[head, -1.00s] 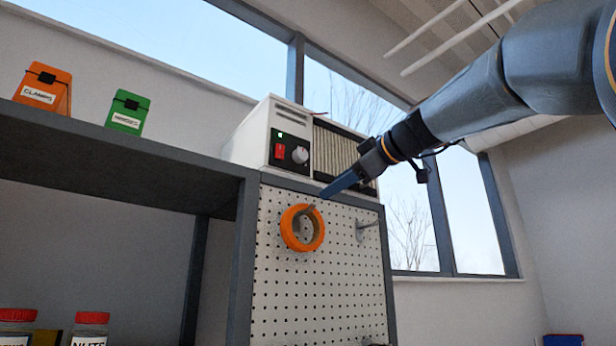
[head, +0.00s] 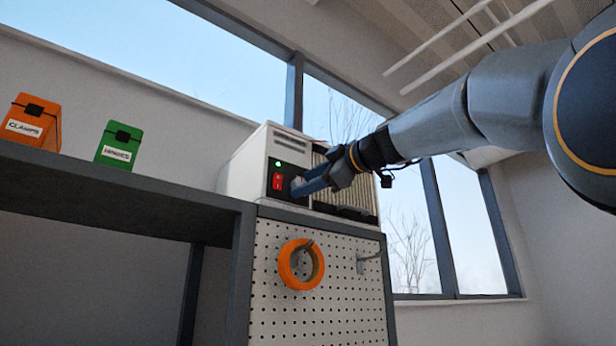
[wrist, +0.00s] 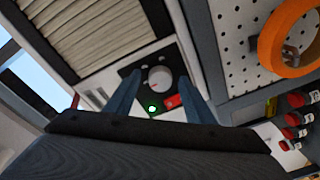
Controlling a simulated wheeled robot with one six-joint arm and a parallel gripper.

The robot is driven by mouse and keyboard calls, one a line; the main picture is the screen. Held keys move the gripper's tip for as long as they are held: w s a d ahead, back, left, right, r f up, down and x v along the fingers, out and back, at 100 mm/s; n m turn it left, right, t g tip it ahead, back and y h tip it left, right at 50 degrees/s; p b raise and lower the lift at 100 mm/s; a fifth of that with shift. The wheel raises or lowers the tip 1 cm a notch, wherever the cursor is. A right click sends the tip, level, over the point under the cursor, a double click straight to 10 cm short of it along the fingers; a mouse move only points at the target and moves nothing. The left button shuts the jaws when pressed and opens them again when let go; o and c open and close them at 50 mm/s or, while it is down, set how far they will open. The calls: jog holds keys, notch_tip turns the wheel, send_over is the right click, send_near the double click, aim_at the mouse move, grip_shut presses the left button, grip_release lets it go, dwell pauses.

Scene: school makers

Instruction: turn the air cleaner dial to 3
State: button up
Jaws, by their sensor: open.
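The air cleaner (head: 258,150) is a white box with a pleated grille, standing on top of the pegboard cabinet. Its black panel carries a lit green light and a red switch (head: 277,181). The grey dial (wrist: 159,77) shows in the wrist view, beyond and between my fingertips; a small reddish mark is on its face. In the head view my gripper (head: 300,187) covers most of the dial. My gripper, also in the wrist view (wrist: 160,88), is open, with one blue finger to each side of the dial. Whether the fingers touch it I cannot tell.
An orange ring (head: 301,264) hangs on a pegboard hook below the air cleaner, with another hook (head: 368,258) to its right. An orange box (head: 33,122) and a green box (head: 118,145) stand on the shelf at left. Red-lidded jars (wrist: 296,118) show in the wrist view.

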jog(key=shift+w, duration=0.1)
jog(key=c, duration=1.1)
jog(key=shift+o, duration=0.2)
